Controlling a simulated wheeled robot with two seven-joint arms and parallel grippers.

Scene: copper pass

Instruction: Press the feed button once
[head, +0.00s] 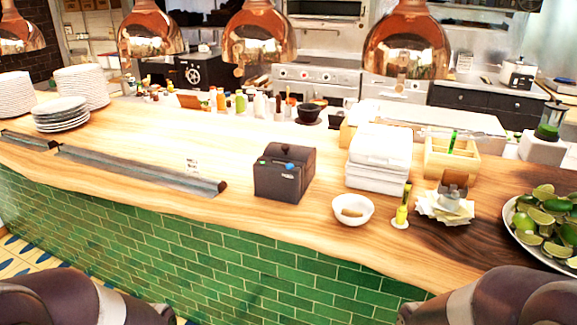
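A black box-shaped printer (277,183) stands on the wooden counter near its front edge, a little right of the middle of the head view. A small blue spot (290,166) shows on its upper front; it may be the feed button, but it is too small to be sure. Nothing touches the printer. Dark rounded links of my arms show at the bottom left and bottom right corners. Neither gripper is in view.
A white bowl (352,210) and stacked white boxes (379,158) stand right of the printer. A plate of limes (508,222) is at far right. A metal rail (140,172) lies left along the counter's edge. Copper lamps (260,46) hang above. Counter around the printer's left is clear.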

